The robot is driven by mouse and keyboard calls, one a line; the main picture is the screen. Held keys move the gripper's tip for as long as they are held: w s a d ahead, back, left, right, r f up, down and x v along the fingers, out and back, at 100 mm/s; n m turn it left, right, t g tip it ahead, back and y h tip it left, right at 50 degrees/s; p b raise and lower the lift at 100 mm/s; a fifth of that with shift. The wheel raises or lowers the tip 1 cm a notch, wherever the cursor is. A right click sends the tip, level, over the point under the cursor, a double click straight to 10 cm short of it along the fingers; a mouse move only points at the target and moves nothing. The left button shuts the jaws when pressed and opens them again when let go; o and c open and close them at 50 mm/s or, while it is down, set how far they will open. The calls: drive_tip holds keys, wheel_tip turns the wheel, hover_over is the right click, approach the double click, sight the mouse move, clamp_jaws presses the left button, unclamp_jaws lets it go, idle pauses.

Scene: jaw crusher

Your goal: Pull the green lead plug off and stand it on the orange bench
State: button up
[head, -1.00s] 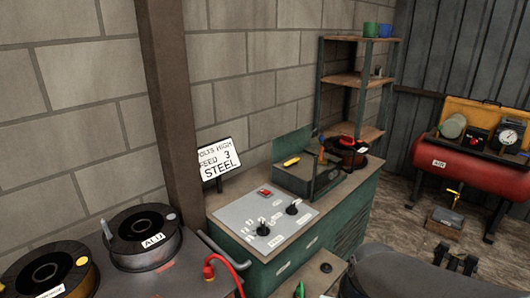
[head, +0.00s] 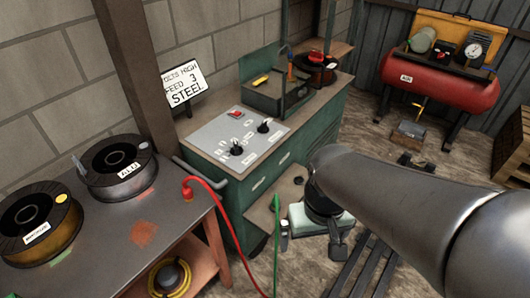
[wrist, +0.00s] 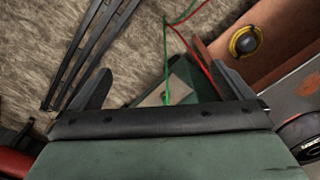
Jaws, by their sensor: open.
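The green plug (head: 277,204) stands upright on the low ledge at the front of the green cabinet, with its green lead hanging down. In the wrist view, the green plug (wrist: 166,98) shows small between the fingers, near the gripper body. My gripper (head: 310,242) is open and empty, to the right of the plug in the head view. Its fingers (wrist: 162,68) are spread wide in the wrist view. I cannot tell the exact gap to the plug. The orange bench (head: 146,207), with a grey top and orange legs, stands at the left.
Two wire spools (head: 118,166) and a red plug (head: 187,190) with a red lead are on the bench. The bench top's front part looks clear. The cabinet's control panel (head: 240,135) is behind the ledge. A red compressor (head: 440,80) stands at the back right.

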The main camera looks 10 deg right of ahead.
drive_tip(key=c, duration=0.6)
drive_tip(key=shift+w+f, duration=0.1)
drive_tip(key=shift+w, duration=0.3)
drive_tip(key=c, duration=0.4)
drive_tip(key=w+f, duration=0.1)
drive_tip(key=w, duration=0.3)
drive_tip(key=w+f+n+b, duration=0.1)
drive_tip(key=w, duration=0.2)
drive_tip(key=w+f+n+b, duration=0.1)
drive_tip(key=w, duration=0.3)
drive_tip(key=shift+w+a+f, duration=0.15)
drive_tip(key=shift+w, duration=0.15)
drive_tip(key=shift+c, duration=0.4)
drive_tip(key=n+b, duration=0.5)
drive_tip(key=n, duration=0.1)
hover_over(276, 198)
drive_tip(key=f, duration=2.4)
drive_tip(key=shift+s+a, duration=0.1)
drive_tip(key=shift+s, duration=0.1)
drive_tip(key=shift+w+f+n, duration=0.2)
drive_tip(key=shift+f+n, duration=0.1)
drive_tip(key=shift+f, duration=0.1)
